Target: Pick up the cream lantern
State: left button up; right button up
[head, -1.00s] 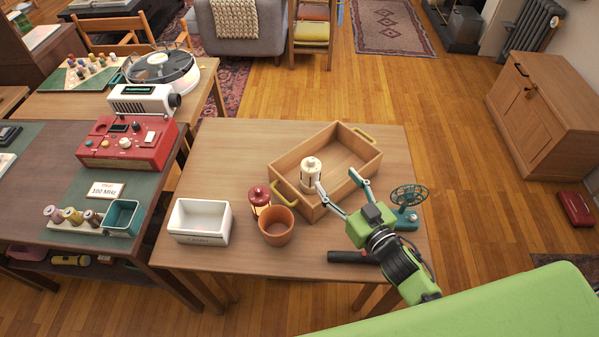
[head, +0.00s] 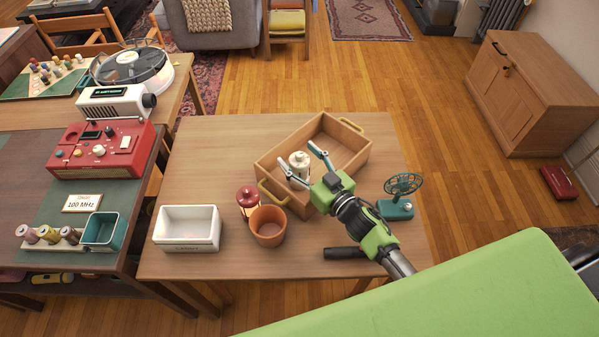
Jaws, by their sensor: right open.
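The cream lantern (head: 299,161) stands upright at the left part of the wooden tray (head: 347,126), near its left wall. My right gripper (head: 299,162) is open and reaches in from the lower right. Its two fingers are spread around the lantern, one at its upper right and one along its lower left side. Whether the fingers touch it I cannot tell. The lower part of the lantern is partly hidden by the near finger. My left gripper is not in view.
A red lantern (head: 247,200) and a terracotta pot (head: 268,226) stand close to the tray's near left corner. A white bin (head: 187,228) is at left. The table's back left is clear.

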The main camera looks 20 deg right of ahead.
jog(key=c, duration=0.3)
jog(key=shift+r, duration=0.1)
grip_shut()
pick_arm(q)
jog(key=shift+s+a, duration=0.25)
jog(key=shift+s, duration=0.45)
